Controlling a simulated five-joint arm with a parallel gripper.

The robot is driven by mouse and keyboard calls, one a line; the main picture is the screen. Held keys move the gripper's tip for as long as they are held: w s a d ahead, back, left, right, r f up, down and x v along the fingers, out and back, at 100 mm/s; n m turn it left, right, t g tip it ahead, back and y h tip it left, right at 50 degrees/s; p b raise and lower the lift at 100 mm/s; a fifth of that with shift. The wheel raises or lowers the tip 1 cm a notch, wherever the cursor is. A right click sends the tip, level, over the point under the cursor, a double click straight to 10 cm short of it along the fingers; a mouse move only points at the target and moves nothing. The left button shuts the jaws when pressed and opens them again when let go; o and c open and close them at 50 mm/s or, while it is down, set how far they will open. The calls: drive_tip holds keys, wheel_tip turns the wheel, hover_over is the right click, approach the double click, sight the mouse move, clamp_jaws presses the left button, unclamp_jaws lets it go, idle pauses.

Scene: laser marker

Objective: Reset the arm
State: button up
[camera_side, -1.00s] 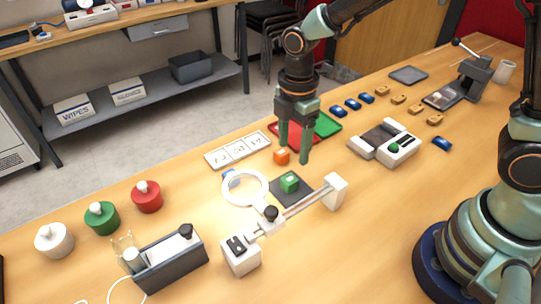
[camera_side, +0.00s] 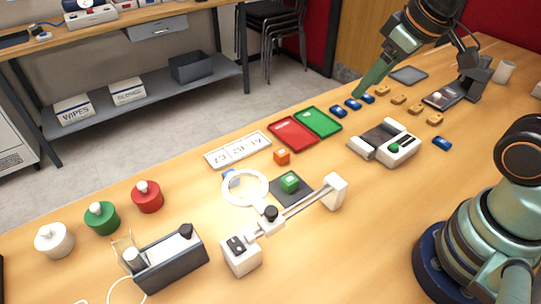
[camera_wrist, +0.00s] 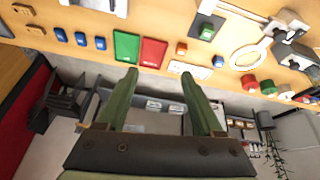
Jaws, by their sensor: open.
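My gripper (camera_wrist: 159,75) is open and empty in the wrist view, its two green fingers spread apart. In the side view my gripper (camera_side: 366,84) is raised at the upper right, tilted, with its fingers overlapping in the picture near the blue pieces (camera_side: 353,104). A green cube (camera_side: 289,181) sits on a dark square pad (camera_side: 287,200) beside a white ring on an arm (camera_side: 245,202). An orange cube (camera_side: 282,156) lies on the table near the red tray (camera_side: 292,134). The green tray (camera_side: 319,122) adjoins the red one and looks empty.
A white device with a green button (camera_side: 394,147) stands right of the trays. Several tan blocks (camera_side: 399,99) lie farther right, near a dark lever press (camera_side: 468,86). Red, green and white jars (camera_side: 147,197) and a dark box (camera_side: 171,262) stand at left.

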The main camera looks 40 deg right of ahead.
drive_tip(key=shift+s+d+r+m+t, duration=0.25)
drive_tip(key=shift+s+d+m, duration=0.25)
drive_tip(key=shift+m, duration=0.4)
